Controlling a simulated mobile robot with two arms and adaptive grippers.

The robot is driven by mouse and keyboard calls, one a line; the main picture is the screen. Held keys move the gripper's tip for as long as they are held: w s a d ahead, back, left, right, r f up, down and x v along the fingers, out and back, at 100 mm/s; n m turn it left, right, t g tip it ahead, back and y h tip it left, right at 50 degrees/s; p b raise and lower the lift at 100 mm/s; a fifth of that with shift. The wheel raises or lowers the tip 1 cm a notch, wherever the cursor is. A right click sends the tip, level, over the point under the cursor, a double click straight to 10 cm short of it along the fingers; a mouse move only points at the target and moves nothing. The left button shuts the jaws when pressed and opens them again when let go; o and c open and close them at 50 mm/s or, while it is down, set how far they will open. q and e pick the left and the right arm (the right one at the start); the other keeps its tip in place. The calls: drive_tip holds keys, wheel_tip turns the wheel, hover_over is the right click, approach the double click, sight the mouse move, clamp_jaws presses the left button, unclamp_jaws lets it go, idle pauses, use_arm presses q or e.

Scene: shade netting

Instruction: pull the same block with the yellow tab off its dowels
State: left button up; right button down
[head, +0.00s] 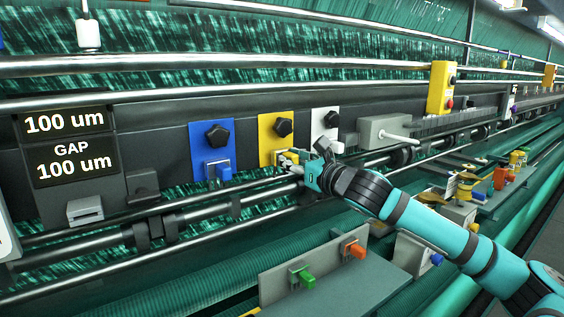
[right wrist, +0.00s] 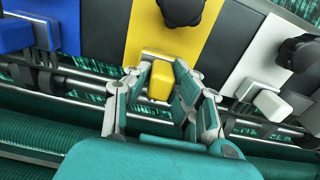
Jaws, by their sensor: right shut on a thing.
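The block with the yellow tab (right wrist: 161,82) sits at the foot of a yellow plate (right wrist: 172,32) with a black knob. Its pale body shows just above the tab in the right wrist view. My right gripper (right wrist: 160,84) is shut on this block, with a finger on each side of the tab. In the head view the right gripper (head: 287,163) reaches in from the right and partly hides the block. The block is at the plate; its dowels are hidden, and I cannot tell whether it has shifted on them. My left gripper is not in view.
A blue plate (head: 211,137) with a blue-tabbed block (head: 222,172) is to the left, a white plate (head: 325,122) to the right. Metal rails (head: 210,215) run below. A lower grey panel carries green (head: 306,279) and orange (head: 356,250) tabs. A display reads 100 um.

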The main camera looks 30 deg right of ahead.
sight(296, 162)
drive_tip(key=shift+s, duration=0.3)
drive_tip(key=shift+s+d+b, duration=0.15)
drive_tip(key=shift+s+b, duration=0.15)
drive_tip(key=shift+s, duration=1.2)
drive_tip(key=shift+s+f, duration=0.1)
drive_tip(key=shift+s, duration=0.25)
drive_tip(key=s+b, duration=0.2)
drive_tip(key=s, duration=0.1)
drive_tip(key=shift+s+d, duration=0.15)
